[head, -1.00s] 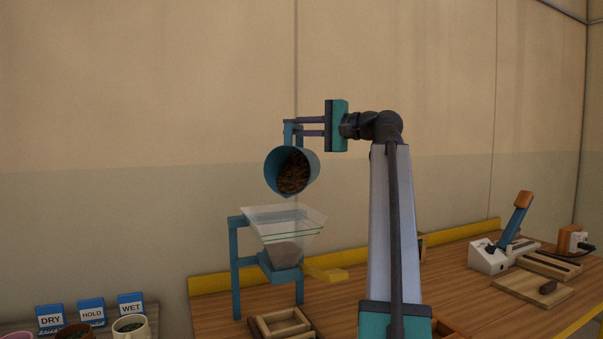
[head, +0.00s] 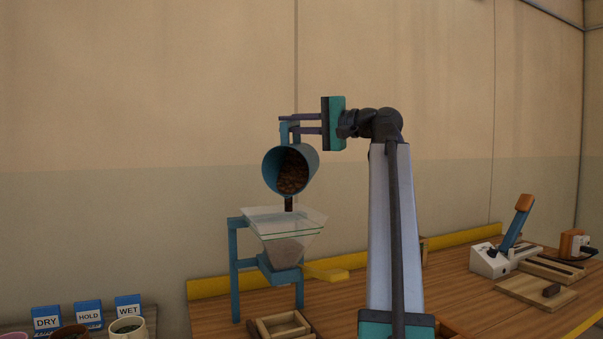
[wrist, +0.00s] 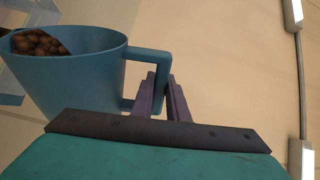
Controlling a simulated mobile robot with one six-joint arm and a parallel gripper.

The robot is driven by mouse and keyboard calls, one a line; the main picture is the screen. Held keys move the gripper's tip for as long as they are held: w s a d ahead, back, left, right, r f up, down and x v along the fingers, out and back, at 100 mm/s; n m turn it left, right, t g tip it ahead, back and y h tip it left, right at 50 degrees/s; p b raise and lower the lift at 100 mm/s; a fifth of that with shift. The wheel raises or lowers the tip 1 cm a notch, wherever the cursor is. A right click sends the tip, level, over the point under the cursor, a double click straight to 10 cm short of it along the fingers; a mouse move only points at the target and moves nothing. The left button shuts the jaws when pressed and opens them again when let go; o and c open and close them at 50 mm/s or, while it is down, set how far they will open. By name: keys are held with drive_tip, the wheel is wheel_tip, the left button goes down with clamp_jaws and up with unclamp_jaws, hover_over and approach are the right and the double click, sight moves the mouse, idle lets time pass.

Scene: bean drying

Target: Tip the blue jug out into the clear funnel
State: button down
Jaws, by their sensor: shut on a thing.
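The blue jug (head: 272,172) is tilted above the clear funnel (head: 262,222), its mouth facing forward and down. Brown beans (head: 293,174) lie inside it, and a short dark stream (head: 288,203) hangs from its lower lip over the funnel. My gripper (head: 290,125) is shut on the jug's handle. In the wrist view the fingers (wrist: 162,98) hold the handle, and the jug (wrist: 80,75) shows beans near its rim. The funnel stands in a blue frame (head: 234,270) and has greyish contents low down, seen through its wall.
A yellow lever (head: 326,275) sticks out at the funnel's base. A wooden tray (head: 265,326) lies below. Cups and DRY, HOLD, WET signs (head: 88,313) are at lower left. A white device with a blue handle (head: 490,261) stands at right.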

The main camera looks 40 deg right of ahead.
sight(289, 123)
drive_tip(key=shift+s+a+r+n+b, duration=0.1)
drive_tip(key=shift+s+a+n+b, duration=0.15)
drive_tip(key=shift+a+n+b, duration=0.15)
drive_tip(key=shift+s+a+r+n+b, duration=0.1)
drive_tip(key=shift+s+a+n+b, duration=0.15)
drive_tip(key=shift+a, duration=0.2)
drive_tip(key=shift+s+a+f+n+b, duration=0.15)
drive_tip(key=shift+s+a+n+b, duration=0.15)
drive_tip(key=shift+a+b, duration=0.2)
drive_tip(key=shift+s+a+f+n+b, duration=0.1)
drive_tip(key=shift+s+a+n+b, duration=0.1)
drive_tip(key=shift+a+n+b, duration=0.25)
drive_tip(key=shift+s+a+r+n, duration=0.1)
drive_tip(key=shift+s+a+n, duration=0.35)
drive_tip(key=shift+a, duration=0.2)
drive_tip(key=shift+a, duration=0.1)
